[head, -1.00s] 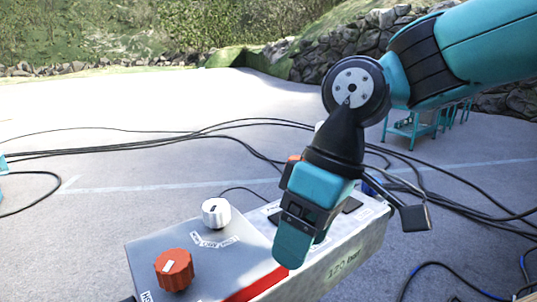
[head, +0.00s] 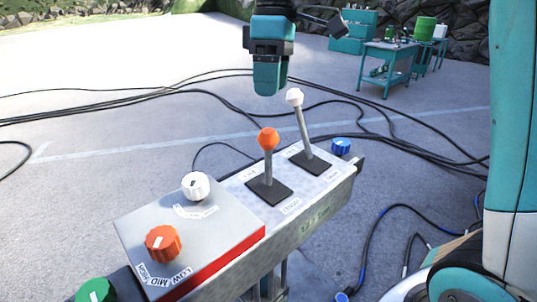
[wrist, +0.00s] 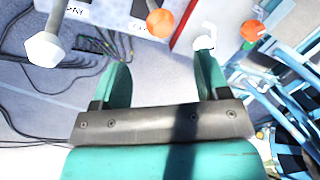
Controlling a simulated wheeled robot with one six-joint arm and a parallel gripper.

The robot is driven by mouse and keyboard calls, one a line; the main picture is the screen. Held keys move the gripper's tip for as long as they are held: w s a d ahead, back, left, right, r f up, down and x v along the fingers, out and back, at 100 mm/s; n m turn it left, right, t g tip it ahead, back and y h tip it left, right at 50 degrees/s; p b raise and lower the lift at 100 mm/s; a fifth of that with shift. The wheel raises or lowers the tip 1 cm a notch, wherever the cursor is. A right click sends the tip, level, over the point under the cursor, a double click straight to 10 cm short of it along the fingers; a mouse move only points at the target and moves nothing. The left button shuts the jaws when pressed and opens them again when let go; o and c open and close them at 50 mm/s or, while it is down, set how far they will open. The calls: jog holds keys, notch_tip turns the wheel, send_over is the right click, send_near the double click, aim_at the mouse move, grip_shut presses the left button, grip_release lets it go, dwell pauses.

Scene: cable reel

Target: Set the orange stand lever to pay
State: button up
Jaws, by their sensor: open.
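The orange stand lever (head: 268,140) stands on the grey control box, its round orange knob on a grey stalk that looks close to upright above a black square plate. A white-topped lever (head: 295,98) stands behind it, leaning left at the top. Labels beside the levers are too small to read surely. My gripper (head: 268,92) points down, open and empty, above and beyond the orange lever in the head view. In the wrist view, the orange lever knob (wrist: 160,22) shows beyond and between the open fingers (wrist: 163,68), apart from them. The white lever knob (wrist: 45,48) is left.
Black cables cross the ground. Teal tables (head: 390,58) stand at the back right.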

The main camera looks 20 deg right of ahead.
aim_at(269, 139)
jog(key=f+b, duration=0.1)
jog(key=f, duration=0.2)
jog(key=s+f+b, duration=0.1)
jog(key=f, duration=0.3)
jog(key=a+f+b, duration=0.1)
jog(key=f, duration=0.2)
jog(key=shift+s+a+f, duration=0.1)
jog(key=shift+s+f, duration=0.1)
jog(key=shift+s, duration=0.1)
